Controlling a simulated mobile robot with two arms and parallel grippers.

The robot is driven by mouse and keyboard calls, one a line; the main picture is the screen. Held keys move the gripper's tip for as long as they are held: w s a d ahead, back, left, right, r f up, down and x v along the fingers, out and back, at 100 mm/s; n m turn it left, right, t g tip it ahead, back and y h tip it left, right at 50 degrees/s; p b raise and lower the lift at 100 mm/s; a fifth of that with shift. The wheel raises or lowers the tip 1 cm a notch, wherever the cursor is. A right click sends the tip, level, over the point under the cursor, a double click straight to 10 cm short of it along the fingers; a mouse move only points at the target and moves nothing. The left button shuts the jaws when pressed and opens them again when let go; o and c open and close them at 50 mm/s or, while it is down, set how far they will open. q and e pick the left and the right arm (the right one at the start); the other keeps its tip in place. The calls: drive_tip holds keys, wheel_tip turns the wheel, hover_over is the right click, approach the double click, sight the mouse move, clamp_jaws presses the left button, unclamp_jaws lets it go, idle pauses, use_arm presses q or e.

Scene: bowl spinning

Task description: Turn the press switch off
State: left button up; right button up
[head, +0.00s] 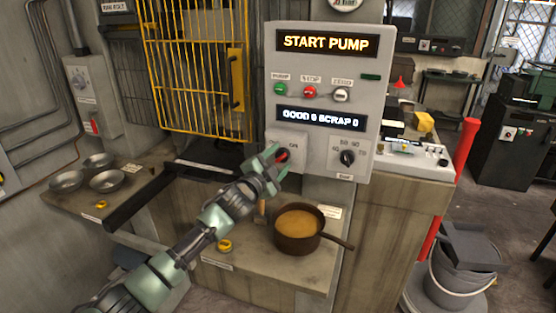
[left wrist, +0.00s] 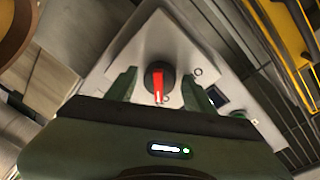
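The press switch (head: 283,156) is a red lever on a round black base at the lower left of the grey control panel (head: 318,120). In the left wrist view the red lever (left wrist: 158,88) points down the picture, between my fingers. My left gripper (head: 274,158) is at the panel, in front of the switch and partly covering it in the head view. Its two green fingers stand apart on either side of the switch, with visible gaps to the lever. My right gripper is not in view.
The panel display (head: 322,42) reads "START PUMP", above several small buttons and a black selector knob (head: 347,157). A yellow cage gate (head: 190,70) stands left of the panel. A brown pan (head: 298,236) sits on the bench below. Metal bowls (head: 107,181) stand at left.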

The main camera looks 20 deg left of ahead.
use_arm(q)
clamp_jaws()
drive_tip(key=shift+f, duration=0.1)
drive_tip(key=n+b, duration=0.1)
drive_tip(key=n, duration=0.2)
drive_tip(key=shift+f, duration=0.15)
drive_tip(key=n+b, duration=0.1)
drive_tip(key=n, duration=0.4)
drive_tip(key=shift+d+t, duration=0.15)
drive_tip(key=shift+t, duration=0.25)
drive_tip(key=n, duration=0.4)
drive_tip(key=shift+d+f+n+y, duration=0.1)
drive_tip(key=shift+n+y, duration=0.3)
drive_tip(key=n+y, duration=0.1)
drive_tip(key=n, duration=0.5)
drive_tip(key=shift+d+t+p, duration=0.1)
drive_tip(key=shift+t+p, duration=0.2)
drive_tip(key=shift+t, duration=0.1)
drive_tip(key=shift+n, duration=0.4)
